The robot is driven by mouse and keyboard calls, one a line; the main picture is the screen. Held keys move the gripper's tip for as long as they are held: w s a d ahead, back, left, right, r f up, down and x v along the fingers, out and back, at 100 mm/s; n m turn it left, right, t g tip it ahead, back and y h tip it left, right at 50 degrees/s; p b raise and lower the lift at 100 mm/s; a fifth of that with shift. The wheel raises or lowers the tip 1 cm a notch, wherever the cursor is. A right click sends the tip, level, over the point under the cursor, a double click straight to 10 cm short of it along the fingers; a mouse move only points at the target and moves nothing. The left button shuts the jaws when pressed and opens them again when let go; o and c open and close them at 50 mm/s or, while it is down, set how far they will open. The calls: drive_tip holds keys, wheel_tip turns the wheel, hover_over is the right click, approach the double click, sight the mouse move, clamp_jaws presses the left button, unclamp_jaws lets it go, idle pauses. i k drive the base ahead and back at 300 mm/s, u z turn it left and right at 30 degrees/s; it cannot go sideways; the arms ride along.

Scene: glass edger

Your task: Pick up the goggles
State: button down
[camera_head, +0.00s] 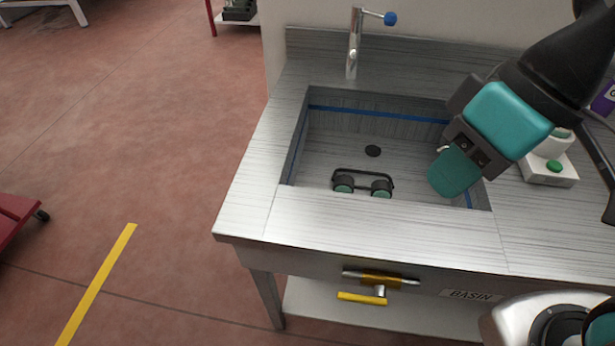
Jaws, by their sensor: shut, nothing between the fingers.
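The goggles (343,187), with a black frame or strap and two round green-teal lenses, lie in the sunken basin (330,146) near its front wall, left of the middle. My gripper (455,174), black with teal parts, is above the right side of the basin, to the right of the goggles and apart from them. Its fingers are shut with nothing held.
A tap (354,45) with a blue knob stands behind the basin. A white box with a green button (553,166) sits on the counter at the right. A yellow handle (362,297) sticks out below the front edge. Bare counter (350,218) lies in front of the basin.

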sight(342, 183)
drive_tip(key=z, duration=2)
drive_tip(key=k, duration=1.3)
drive_tip(key=u, duration=1.6)
drive_tip(key=i, duration=1)
drive_tip(key=u, duration=0.05)
